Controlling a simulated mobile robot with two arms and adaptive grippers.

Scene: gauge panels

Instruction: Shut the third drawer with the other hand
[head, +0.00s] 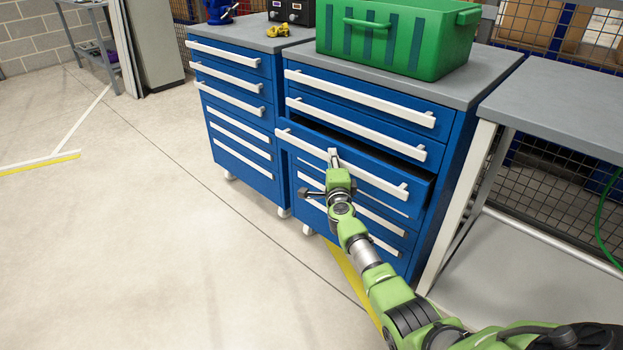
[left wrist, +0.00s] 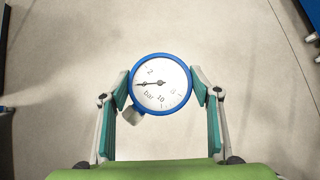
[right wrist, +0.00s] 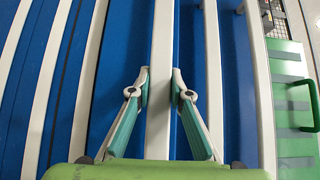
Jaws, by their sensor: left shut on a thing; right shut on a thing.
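The third drawer (head: 375,167) of the right-hand blue cabinet stands partly pulled out, with a dark gap above its front. My right gripper (head: 333,158) is at its long white handle (head: 390,184). In the right wrist view the fingers (right wrist: 161,84) are shut on this handle (right wrist: 161,50), one on each side. My left gripper (left wrist: 161,86) shows only in the left wrist view. It is shut on a round pressure gauge (left wrist: 160,97) with a blue rim, a white face and a grey stem, held above the floor.
A green crate (head: 393,52) stands on the grey top of the right cabinet. A second blue cabinet (head: 235,100) with its drawers closed is to the left. A grey table (head: 570,105) stands close on the right. The floor (head: 120,220) at left is clear.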

